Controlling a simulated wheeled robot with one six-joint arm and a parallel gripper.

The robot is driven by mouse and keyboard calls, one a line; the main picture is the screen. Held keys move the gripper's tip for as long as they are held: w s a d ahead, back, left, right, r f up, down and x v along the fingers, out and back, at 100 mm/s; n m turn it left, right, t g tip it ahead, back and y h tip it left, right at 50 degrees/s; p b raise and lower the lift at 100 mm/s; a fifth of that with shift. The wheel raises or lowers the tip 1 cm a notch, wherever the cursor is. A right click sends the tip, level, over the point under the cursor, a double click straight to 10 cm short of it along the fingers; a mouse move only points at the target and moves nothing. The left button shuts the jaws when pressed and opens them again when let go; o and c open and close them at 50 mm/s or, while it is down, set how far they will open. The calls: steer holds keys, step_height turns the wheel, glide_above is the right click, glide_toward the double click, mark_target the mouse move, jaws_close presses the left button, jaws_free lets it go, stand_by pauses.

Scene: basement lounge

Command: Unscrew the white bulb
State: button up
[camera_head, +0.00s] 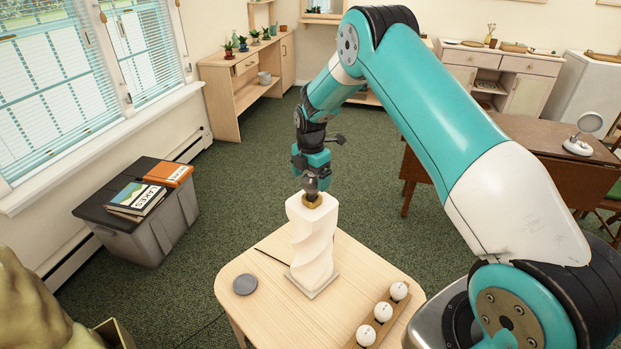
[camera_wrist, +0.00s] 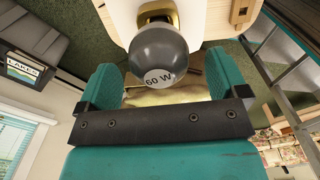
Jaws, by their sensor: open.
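A dark grey bulb (camera_head: 311,186) sits upright in the brass socket (camera_head: 313,201) on top of a white twisted lamp (camera_head: 312,240). In the wrist view the bulb (camera_wrist: 158,48) looks grey and is marked "60 W". No white bulb shows in the socket. My gripper (camera_head: 312,174) is right above the lamp, pointing down. In the wrist view my gripper (camera_wrist: 163,72) is open, with one teal finger on each side of the bulb's rounded end and a gap on both sides. Several white bulbs (camera_head: 383,311) stand in a wooden holder (camera_head: 393,319) at the table's front right.
The lamp stands on a light wooden table (camera_head: 260,301) with a round grey disc (camera_head: 245,284) and a thin dark stick (camera_head: 271,256). A grey bin (camera_head: 153,238) with books stands at left. A brown table (camera_head: 542,152) is at right. The table's front middle is clear.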

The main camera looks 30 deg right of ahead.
steer(key=shift+f, duration=1.25)
steer(key=c, duration=0.9)
steer(key=n, duration=0.7)
steer(key=shift+s+d, duration=0.1)
steer(key=shift+s, duration=0.05)
steer(key=shift+r, duration=0.15)
steer(key=shift+r+p, duration=1.75)
steer(key=shift+r, duration=1.15)
